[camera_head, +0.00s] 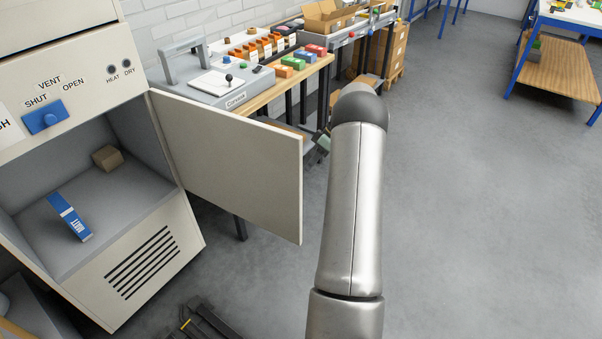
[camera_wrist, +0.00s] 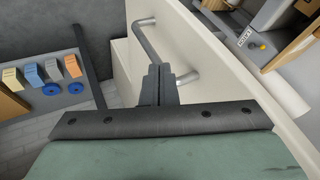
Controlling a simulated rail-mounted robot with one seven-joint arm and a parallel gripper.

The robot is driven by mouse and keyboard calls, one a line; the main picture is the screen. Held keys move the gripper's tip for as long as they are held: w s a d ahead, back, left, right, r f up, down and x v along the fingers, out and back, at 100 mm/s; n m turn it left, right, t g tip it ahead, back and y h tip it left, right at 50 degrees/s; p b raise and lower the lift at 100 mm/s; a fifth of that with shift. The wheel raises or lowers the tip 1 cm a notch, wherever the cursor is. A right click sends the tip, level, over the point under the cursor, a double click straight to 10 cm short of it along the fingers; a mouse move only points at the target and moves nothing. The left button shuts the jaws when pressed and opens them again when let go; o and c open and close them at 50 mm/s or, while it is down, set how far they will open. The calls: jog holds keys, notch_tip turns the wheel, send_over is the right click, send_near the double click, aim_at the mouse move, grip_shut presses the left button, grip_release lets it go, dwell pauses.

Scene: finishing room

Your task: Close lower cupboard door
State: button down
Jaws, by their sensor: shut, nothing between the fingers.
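The cupboard door (camera_head: 235,165) is a flat cream panel, swung wide open to the right of the cupboard. Its inner face shows in the head view. In the wrist view the door (camera_wrist: 215,60) carries a grey bar handle (camera_wrist: 146,38). My gripper (camera_wrist: 160,72) is shut and empty, its fingertips overlapping the middle of the handle in that view. I cannot tell whether they touch it. In the head view my gripper is mostly hidden beyond the door's outer edge. The open cupboard (camera_head: 75,245) holds a blue-and-white carton (camera_head: 70,216) and a small brown box (camera_head: 107,157).
A workbench (camera_head: 262,97) with a grey press (camera_head: 205,80) and coloured blocks stands behind the door. A blue knob (camera_head: 45,117) sits above the opening. A dark slatted object (camera_head: 195,322) lies on the floor in front. Open floor (camera_head: 470,220) lies to the right.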

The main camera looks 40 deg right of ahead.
aim_at(302, 175)
jog(key=a, duration=0.1)
jog(key=a+f+p, duration=0.1)
jog(key=a, duration=0.1)
jog(key=s+a, duration=0.1)
jog(key=a, duration=0.1)
jog(key=shift+s+f, duration=0.1)
jog(key=shift+f, duration=0.2)
